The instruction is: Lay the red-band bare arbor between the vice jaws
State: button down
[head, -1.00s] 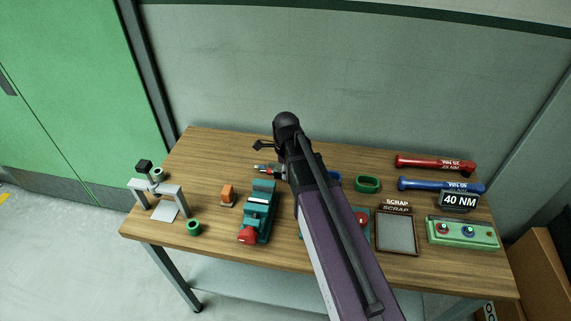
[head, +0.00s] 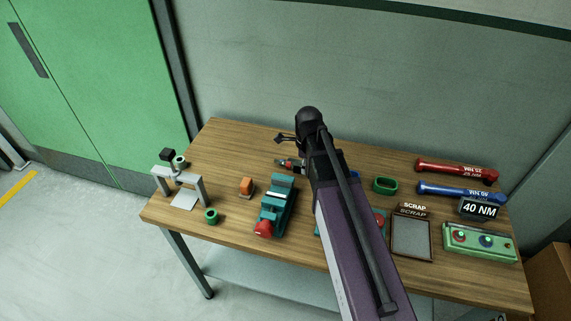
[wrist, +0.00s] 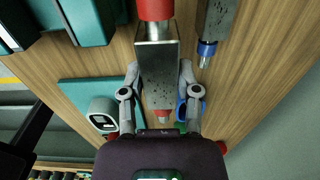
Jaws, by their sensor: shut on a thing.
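The red-band bare arbor is a grey metal block with red ends. In the wrist view the arbor (wrist: 158,65) lies between the two fingers of my gripper (wrist: 159,82), which is shut on it. In the head view my gripper (head: 298,163) is just behind the vice, with a small red and grey part of the arbor showing. Most of it there is hidden by my arm. The teal vice (head: 284,183) has a pale strip between its jaws and a red knob at the front. Part of a teal body, likely the vice, shows at upper left in the wrist view.
A blue-band grey piece (wrist: 218,22) lies close right of the arbor in the wrist view. A scrap tray (head: 394,238) and control box (head: 470,243) are right.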

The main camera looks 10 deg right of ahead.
notch_tip(320, 180, up, 13)
jog(key=p, duration=1.2)
jog(key=shift+s, duration=0.15)
